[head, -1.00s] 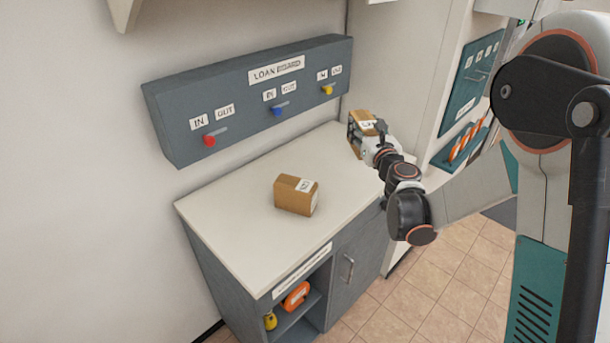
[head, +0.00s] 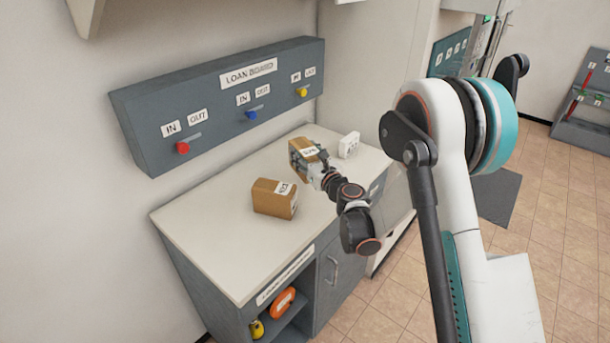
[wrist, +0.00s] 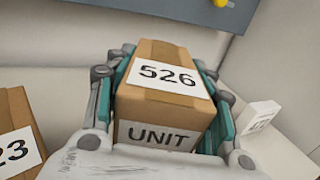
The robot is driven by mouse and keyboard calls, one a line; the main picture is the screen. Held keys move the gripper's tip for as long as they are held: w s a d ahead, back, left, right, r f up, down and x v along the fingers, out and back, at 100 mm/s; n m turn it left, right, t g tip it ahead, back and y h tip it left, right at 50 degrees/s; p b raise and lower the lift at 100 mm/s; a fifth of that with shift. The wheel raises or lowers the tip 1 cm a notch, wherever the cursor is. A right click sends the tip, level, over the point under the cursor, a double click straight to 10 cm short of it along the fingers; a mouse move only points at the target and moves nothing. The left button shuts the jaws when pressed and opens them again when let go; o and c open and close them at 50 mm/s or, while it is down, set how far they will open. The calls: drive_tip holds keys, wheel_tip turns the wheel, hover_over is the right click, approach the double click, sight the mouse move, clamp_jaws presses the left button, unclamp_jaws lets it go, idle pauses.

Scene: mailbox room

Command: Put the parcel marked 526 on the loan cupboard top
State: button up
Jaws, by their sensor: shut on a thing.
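The parcel marked 526 (wrist: 165,85) is a brown box with a white label, and its near face reads UNIT. My gripper (wrist: 160,100) is shut on it, with a finger along each side. In the head view the same parcel (head: 302,154) is at the far part of the loan cupboard top (head: 215,235), held by my gripper (head: 318,168). Whether its underside touches the top is hidden. The top is a pale slab on a grey cupboard.
A small white block (head: 349,145) stands at the far right. The loan board (head: 225,100) hangs on the wall behind. The near top is clear.

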wheel_tip(320, 180, down, 6)
drive_tip(key=shift+f+b, duration=0.25)
drive_tip(key=shift+b, duration=0.45)
drive_tip(key=shift+r, duration=0.1)
drive_tip(key=shift+s, duration=0.1)
drive_tip(key=o, duration=1.4)
